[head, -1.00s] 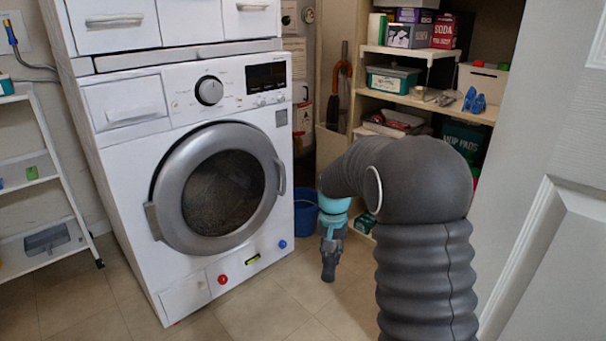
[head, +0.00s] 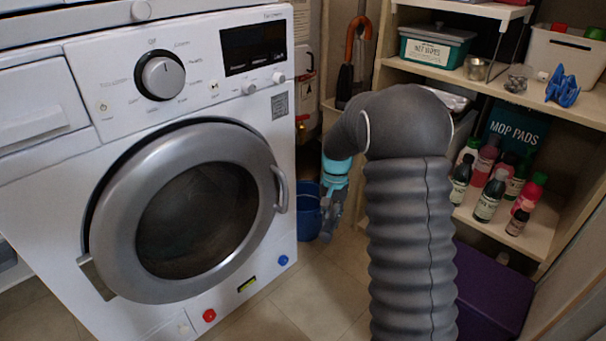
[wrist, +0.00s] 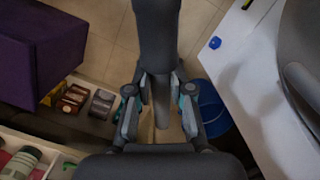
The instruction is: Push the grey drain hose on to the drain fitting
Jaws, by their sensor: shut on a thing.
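A dark grey tube-like piece (wrist: 157,35), which looks like the drain hose, runs down from the top of the wrist view to between my fingers. A narrower, paler grey part shows below it, between the fingers. My gripper (wrist: 158,80) is shut on this piece. In the head view my gripper (head: 328,232) is small and points down, in the gap between the white washing machine (head: 190,75) and the shelves. The piece in it is hard to make out there. I cannot pick out the drain fitting in either view.
A blue bucket (head: 308,215) stands on the floor close behind my gripper; it also shows in the wrist view (wrist: 212,108). Wooden shelves (head: 480,85) with bottles and boxes stand at the right, above a purple box (head: 495,290). Tiled floor (head: 325,305) is clear in front.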

